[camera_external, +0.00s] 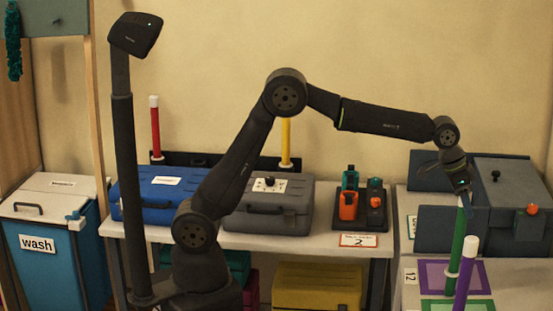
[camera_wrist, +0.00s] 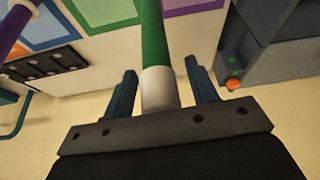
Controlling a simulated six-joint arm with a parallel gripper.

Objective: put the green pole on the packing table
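The green pole (camera_external: 457,238) stands roughly upright over the right-hand table (camera_external: 515,280), its lower end by a purple square (camera_external: 440,274). Its white end sits between the fingers of my gripper (camera_external: 462,190). In the wrist view, the green pole (camera_wrist: 154,45) runs away from my gripper (camera_wrist: 162,85). A gap shows between the white end and each finger, so my gripper looks open around it. The pole's top is hidden in the external view. I cannot read which table is the packing table.
A purple pole (camera_external: 467,265) stands close in front of the green one. A dark blue-grey case (camera_external: 508,185) is right behind my gripper. The left table holds a blue case (camera_external: 158,195), a grey case (camera_external: 268,205), a red pole (camera_external: 155,130) and a yellow pole (camera_external: 286,142).

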